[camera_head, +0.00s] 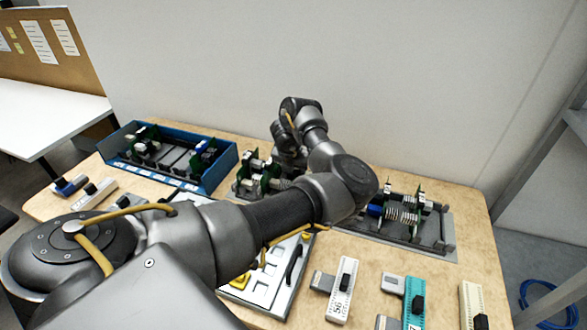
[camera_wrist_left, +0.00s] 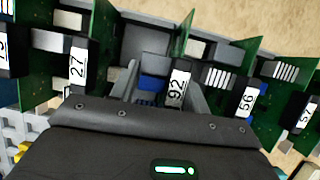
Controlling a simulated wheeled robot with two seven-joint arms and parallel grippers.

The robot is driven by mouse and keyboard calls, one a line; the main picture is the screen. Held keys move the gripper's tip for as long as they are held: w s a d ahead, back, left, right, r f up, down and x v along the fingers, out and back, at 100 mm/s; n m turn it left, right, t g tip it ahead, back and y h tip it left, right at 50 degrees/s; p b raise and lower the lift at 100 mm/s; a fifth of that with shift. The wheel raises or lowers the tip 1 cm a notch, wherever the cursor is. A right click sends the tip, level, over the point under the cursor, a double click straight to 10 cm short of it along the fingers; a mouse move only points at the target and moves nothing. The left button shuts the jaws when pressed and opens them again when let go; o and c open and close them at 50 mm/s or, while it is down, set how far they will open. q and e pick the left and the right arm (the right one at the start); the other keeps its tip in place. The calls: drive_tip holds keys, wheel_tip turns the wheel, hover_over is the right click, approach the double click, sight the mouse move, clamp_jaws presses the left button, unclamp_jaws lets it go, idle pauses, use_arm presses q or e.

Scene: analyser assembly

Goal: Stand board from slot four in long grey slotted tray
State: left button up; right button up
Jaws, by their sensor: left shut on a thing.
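The long grey slotted tray (camera_head: 437,249) lies across the back of the table, its middle hidden behind my left arm. Green boards (camera_head: 383,211) stand upright at its right part and more (camera_head: 252,184) at its left part. My left gripper (camera_head: 287,158) is over the left part, largely hidden by my arm. In the left wrist view, my left gripper (camera_wrist_left: 165,84) is shut on the board labelled 92 (camera_wrist_left: 178,88), which stands upright between boards labelled 27 (camera_wrist_left: 78,68) and 56 (camera_wrist_left: 246,101). I cannot tell its slot number or how deep it sits. My right gripper is out of view.
A blue crate (camera_head: 208,180) with boards stands at the back left. A white panel (camera_head: 262,290) with a black handle lies below my arm. White (camera_head: 342,292) and teal (camera_head: 414,298) labelled modules lie at the front. A wall closes the back.

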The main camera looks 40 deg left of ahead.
use_arm(q)
drive_tip(key=shift+f+b, duration=0.4)
idle(0.5)
drive_tip(key=o, duration=1.4)
drive_tip(key=shift+r+p, duration=1.5)
drive_tip(key=shift+r, duration=0.55)
idle(0.4)
wheel_tip(320, 180, up, 7)
drive_tip(key=p, duration=0.5)
idle(0.3)
drive_tip(key=shift+s+f, duration=0.1)
drive_tip(key=shift+f, duration=0.05)
idle(0.4)
